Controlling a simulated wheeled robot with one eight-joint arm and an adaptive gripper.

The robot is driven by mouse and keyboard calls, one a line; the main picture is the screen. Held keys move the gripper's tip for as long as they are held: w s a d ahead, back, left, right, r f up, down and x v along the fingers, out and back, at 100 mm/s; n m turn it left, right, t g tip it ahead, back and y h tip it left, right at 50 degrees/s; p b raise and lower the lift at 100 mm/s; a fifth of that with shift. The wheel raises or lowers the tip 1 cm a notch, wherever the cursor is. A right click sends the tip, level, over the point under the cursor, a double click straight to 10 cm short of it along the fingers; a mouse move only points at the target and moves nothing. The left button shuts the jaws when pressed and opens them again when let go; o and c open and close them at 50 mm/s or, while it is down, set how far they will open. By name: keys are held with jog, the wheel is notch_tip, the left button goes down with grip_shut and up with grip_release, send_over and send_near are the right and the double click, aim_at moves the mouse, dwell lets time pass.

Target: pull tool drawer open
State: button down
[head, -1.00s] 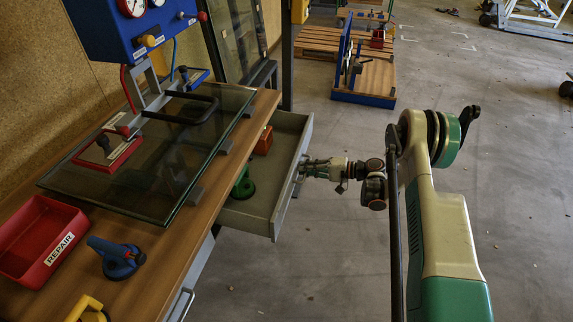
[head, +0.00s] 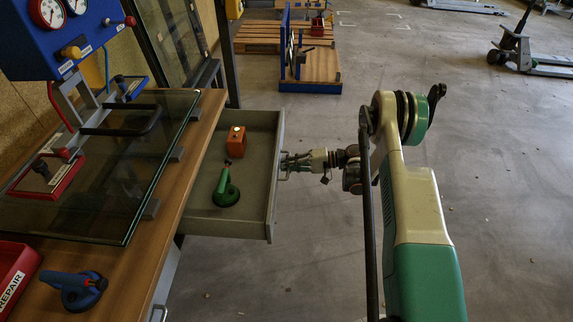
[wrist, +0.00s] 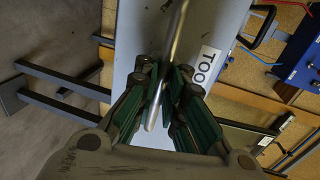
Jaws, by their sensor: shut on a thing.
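The grey tool drawer (head: 262,195) stands well out from the wooden workbench (head: 178,205) in the head view. An orange box-like item (head: 236,142) and a green suction-cup tool (head: 226,188) lie inside it. My gripper (head: 284,166) is at the drawer's front, on the handle. In the wrist view my gripper (wrist: 166,92) is shut on the metal bar handle (wrist: 176,45), which runs between its green-padded fingers. The drawer front (wrist: 215,25) carries a partly hidden label (wrist: 207,63) reading "TOO".
A glass pane (head: 110,170) lies on the bench under a blue gauge panel (head: 60,35). A blue suction tool (head: 76,288) and red repair tray (head: 14,275) are nearer. Open concrete floor lies right of the drawer. A pallet jack (head: 515,50) stands far right.

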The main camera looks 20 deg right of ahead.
jog(key=c, duration=2)
grip_release()
jog(key=shift+o, duration=0.2)
jog(key=v, duration=1.2)
jog(key=shift+w+r, duration=0.1)
